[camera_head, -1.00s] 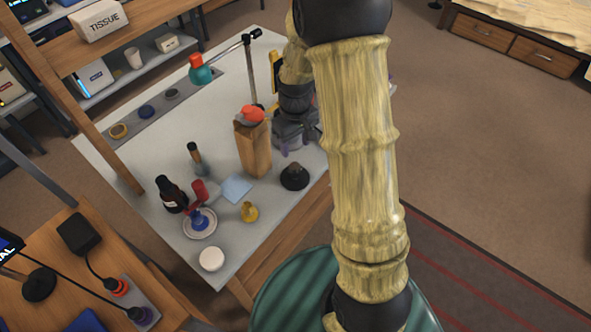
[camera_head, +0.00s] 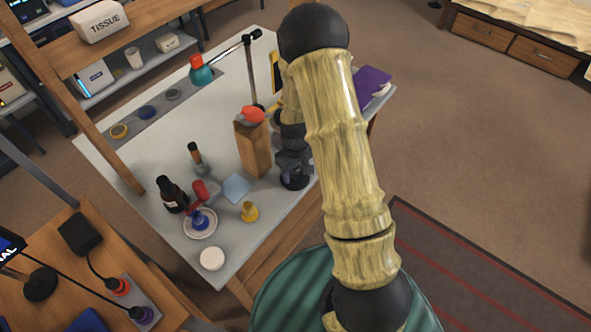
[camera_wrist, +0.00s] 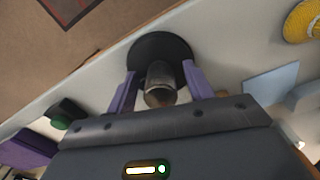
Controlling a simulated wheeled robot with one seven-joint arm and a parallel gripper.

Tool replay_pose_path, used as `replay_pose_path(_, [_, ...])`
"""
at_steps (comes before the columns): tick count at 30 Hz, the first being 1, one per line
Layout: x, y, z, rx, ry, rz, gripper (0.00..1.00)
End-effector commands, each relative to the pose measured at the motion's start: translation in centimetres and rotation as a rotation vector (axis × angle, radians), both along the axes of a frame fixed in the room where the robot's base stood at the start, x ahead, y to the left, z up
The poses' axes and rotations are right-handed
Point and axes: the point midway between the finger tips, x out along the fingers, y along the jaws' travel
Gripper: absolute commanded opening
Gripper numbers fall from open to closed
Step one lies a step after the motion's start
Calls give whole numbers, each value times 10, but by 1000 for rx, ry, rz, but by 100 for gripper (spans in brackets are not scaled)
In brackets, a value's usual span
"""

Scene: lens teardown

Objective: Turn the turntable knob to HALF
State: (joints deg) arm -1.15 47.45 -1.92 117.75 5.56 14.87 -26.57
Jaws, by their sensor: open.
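A dark round base (camera_head: 294,183) stands near the right edge of the white table, mostly under my gripper (camera_head: 292,163) in the head view. In the wrist view, this black disc (camera_wrist: 178,47) carries a short metallic knob-like cylinder (camera_wrist: 160,80). My gripper (camera_wrist: 159,90) is open, with its purple fingers on either side of the cylinder. I cannot tell whether the fingers touch it. No HALF mark or other scale can be read on the base.
Close by are a tall brown box (camera_head: 253,150), a blue square (camera_head: 236,188) and a yellow piece (camera_head: 249,212). A dark bottle (camera_head: 172,194) and a saucer (camera_head: 200,234) stand further left. A purple book (camera_head: 372,84) lies at the back right.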

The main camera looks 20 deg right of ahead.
Motion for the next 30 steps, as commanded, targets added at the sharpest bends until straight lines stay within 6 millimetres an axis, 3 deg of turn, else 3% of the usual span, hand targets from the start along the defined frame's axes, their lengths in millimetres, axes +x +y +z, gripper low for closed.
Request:
replay_pose_path(4, [0, 0, 0, 0, 0, 0, 48])
replay_pose_path(10, [0, 0, 0, 0, 0, 0, 9])
replay_pose_path(11, [0, 0, 0, 0, 0, 0, 8])
replay_pose_path(20, [0, 0, 1, 0, 0, -22, 8])
replay_pose_path(30, [0, 1, 1, 0, 1, -177, 8])
